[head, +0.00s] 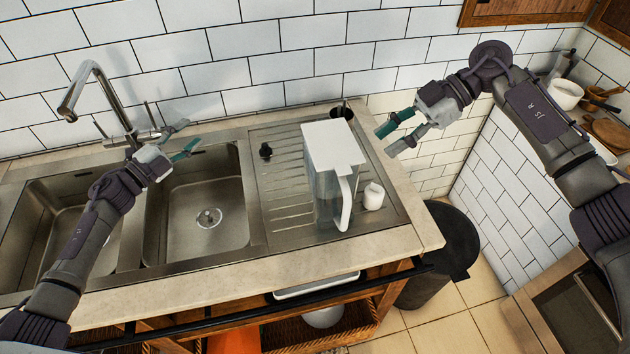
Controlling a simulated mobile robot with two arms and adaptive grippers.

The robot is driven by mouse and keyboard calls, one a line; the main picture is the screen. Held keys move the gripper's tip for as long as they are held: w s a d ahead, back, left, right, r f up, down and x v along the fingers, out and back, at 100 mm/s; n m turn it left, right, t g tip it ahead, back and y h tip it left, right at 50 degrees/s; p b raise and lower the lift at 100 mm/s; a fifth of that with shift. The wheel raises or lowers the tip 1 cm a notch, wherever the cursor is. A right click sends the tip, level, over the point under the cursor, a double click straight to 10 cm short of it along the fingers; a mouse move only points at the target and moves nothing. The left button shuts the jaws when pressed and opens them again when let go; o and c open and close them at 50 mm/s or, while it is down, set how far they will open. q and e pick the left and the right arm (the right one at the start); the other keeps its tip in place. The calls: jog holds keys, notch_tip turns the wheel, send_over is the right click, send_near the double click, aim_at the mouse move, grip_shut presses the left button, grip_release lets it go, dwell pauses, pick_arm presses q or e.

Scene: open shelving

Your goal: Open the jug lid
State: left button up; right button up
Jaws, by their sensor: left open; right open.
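A jug (326,190) with clear sides, a white lid (331,143) and a white handle (346,205) stands upright on the metal drainboard, right of the sink. The lid looks closed on top. The handle faces the front. My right gripper (383,143) is open and empty, in the air to the right of the lid and apart from it. My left gripper (190,138) is open and empty above the back of the right sink basin, well left of the jug.
A small white cup-like object (373,196) stands close to the jug's right. A chrome faucet (103,95) rises behind the sink basins (208,217). A dark drain plug (265,150) lies left of the jug. The tiled wall (250,70) is close behind. A dark bin (440,245) stands right of the counter.

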pick_arm(q)
jog(key=s+d+r+m+g+h, duration=0.2)
jog(key=d+g+h, duration=0.1)
jog(key=d, duration=0.5)
jog(key=s+d+r+m+g+h, duration=0.1)
jog(key=d+r+m+g+h, duration=0.15)
jog(key=d, duration=0.55)
jog(key=m+g+y, duration=0.6)
jog(key=m+g, duration=0.7)
jog(key=m, duration=0.8)
send_over(346, 213)
jog(key=s+a, duration=0.4)
jog(key=s, duration=0.1)
jog(key=w+d+f+m+t+y, duration=0.1)
jog(key=w+f, duration=0.1)
jog(key=f, duration=0.2)
jog(key=w+d+f+m+t+y, duration=0.1)
jog(key=w+f+t, duration=0.1)
jog(key=f, duration=0.2)
jog(key=w+d+f+m+t+y, duration=0.1)
jog(key=w+d+f+m, duration=0.1)
jog(key=f, duration=0.2)
jog(key=shift+d+y, duration=0.1)
jog(key=shift+y, duration=0.25)
